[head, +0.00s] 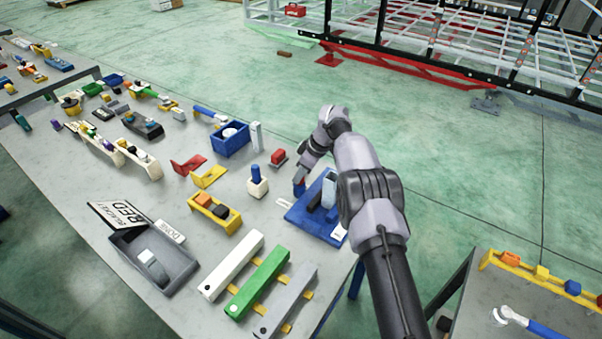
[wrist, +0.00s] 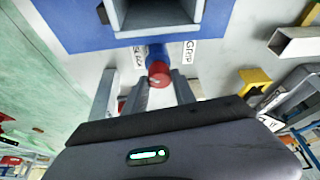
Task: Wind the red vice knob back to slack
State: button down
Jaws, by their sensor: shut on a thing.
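The red vice knob (wrist: 159,73) shows in the wrist view at the end of a short blue shaft, between my fingers. My gripper (wrist: 159,80) is shut on the knob, and it also shows from above in the head view (head: 301,180). The vice stands on a blue base plate (head: 299,215) near the table's right edge, with grey jaws (wrist: 152,14) above the knob in the wrist view. A "GRIP" label (wrist: 189,53) lies right of the knob and a "SLACK" label (wrist: 138,56) left. My arm hides part of the vice in the head view.
White, green and grey bars (head: 258,284) lie in front. A grey bin (head: 185,265) is front left. Open floor lies beyond the table.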

jog(key=c, duration=1)
grip_release()
jog(key=shift+c, duration=0.2)
jog(key=p+v, duration=0.3)
jog(key=v, duration=1.4)
jog(key=shift+r, duration=0.25)
